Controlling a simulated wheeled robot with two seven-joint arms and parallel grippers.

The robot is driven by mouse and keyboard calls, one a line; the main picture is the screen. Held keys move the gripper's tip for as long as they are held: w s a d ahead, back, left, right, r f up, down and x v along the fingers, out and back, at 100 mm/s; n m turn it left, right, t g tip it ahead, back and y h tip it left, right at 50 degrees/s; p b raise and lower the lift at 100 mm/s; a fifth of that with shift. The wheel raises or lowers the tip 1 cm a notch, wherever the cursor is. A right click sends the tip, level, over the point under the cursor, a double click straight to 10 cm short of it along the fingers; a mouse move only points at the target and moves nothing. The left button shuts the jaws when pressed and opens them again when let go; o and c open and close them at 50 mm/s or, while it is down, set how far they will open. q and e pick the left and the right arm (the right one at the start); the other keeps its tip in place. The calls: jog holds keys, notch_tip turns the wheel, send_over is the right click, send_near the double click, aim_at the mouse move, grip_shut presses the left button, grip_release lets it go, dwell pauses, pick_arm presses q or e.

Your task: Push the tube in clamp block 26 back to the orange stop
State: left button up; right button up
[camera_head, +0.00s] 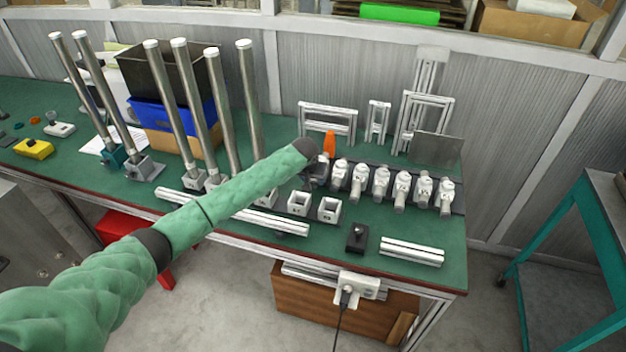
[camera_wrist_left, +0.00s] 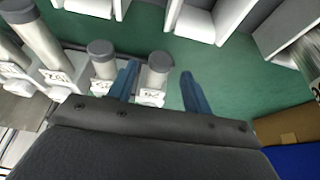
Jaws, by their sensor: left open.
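A row of white clamp blocks (camera_head: 381,182) with short grey tubes stands on the green bench. My left gripper (camera_head: 316,170) is at the left end of this row, beside the orange stop (camera_head: 329,144). In the left wrist view, my left gripper (camera_wrist_left: 160,70) is open with two blue fingers. A grey tube (camera_wrist_left: 157,70) in a labelled white block (camera_wrist_left: 150,97) shows between the fingers; contact cannot be told. Another short tube (camera_wrist_left: 101,62) is just left of the fingers. The block numbers are too blurred to read surely, so block 26 is not certain. My right gripper is not in view.
Several tall steel tubes (camera_head: 247,95) stand upright left of my gripper. Two open square blocks (camera_head: 299,203), a black block (camera_head: 357,238) and aluminium profiles (camera_head: 411,252) lie in front. Metal frames (camera_head: 327,117) and a grey plate (camera_head: 436,149) stand behind the row.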

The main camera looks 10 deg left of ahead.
pick_arm(q)
jog(key=shift+p+x, duration=0.3)
jog(key=shift+x, duration=1.05)
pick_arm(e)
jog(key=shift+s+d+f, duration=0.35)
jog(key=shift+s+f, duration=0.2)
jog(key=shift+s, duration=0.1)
pick_arm(q)
jog(key=shift+c, duration=0.2)
grip_shut()
jog(key=shift+w, duration=0.15)
jog(key=shift+w+d+b, duration=0.15)
jog(key=shift+w+b, duration=0.15)
jog(key=shift+w, duration=0.05)
jog(key=shift+w+d+b, duration=0.1)
jog(key=shift+w+b, duration=0.3)
jog(key=shift+w, duration=0.95)
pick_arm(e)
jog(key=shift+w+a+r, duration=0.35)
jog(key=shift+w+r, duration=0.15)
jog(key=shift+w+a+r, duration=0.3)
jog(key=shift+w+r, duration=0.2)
